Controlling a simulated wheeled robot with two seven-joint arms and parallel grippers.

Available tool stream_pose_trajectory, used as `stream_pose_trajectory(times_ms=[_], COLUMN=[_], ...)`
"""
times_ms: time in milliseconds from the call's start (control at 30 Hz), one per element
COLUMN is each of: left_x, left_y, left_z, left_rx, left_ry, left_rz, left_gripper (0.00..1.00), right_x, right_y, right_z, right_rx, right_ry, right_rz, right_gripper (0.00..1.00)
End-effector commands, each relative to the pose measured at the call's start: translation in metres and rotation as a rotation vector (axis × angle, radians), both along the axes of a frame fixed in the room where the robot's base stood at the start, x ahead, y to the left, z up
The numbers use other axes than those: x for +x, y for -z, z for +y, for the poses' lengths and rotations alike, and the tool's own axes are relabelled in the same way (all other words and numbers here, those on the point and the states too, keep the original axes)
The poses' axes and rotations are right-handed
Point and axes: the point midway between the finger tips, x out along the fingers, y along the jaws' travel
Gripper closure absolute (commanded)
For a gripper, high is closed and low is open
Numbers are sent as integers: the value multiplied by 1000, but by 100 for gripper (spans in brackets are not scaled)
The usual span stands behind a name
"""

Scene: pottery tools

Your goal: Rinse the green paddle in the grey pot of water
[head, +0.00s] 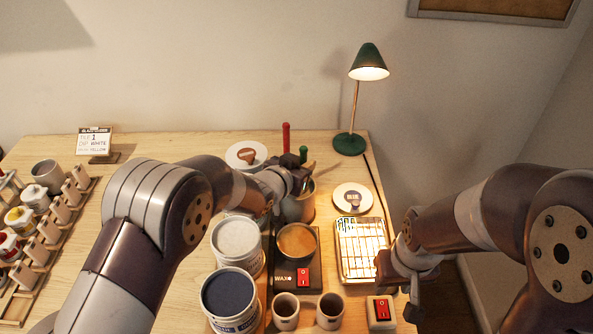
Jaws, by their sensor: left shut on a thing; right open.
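The green paddle (303,152) shows only as a short green end sticking up just above my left gripper (301,181). My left gripper is shut on it, over the grey pot (306,206) at the back middle of the table. The arm hides most of the pot's left side. The paddle's lower part is hidden, so I cannot tell whether it touches the water. My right gripper (413,298) is open and empty, low by the table's right edge.
A red-handled tool (286,138) stands just behind the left gripper. White tub (236,240), dark-blue tub (230,296), wax pot (297,241) and two cups (286,308) crowd the front. A wire-racked tray (362,250) lies right; a lamp (350,143) stands behind.

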Motion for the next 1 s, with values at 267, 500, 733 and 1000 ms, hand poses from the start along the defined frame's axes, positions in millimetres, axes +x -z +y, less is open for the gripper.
stream_pose_trajectory(times_ms=[267, 500, 733, 1000], left_x=[-3, -15, -5, -5], left_y=[-2, 0, -1, -4], left_z=[27, 13, 13, 13], left_rx=[0, 2, 0, 0], left_ry=[-1, -1, -1, -1], left_rz=[1, 0, 0, 0], left_gripper=[100, 100, 100, 100], right_x=[0, 0, 0, 0], right_y=[-11, -1, -2, -4], right_z=[0, 0, 0, 0], right_rx=[0, 0, 0, 0], right_ry=[0, 0, 0, 0], right_rz=[-1, 0, -1, -1], right_gripper=[57, 57, 57, 57])
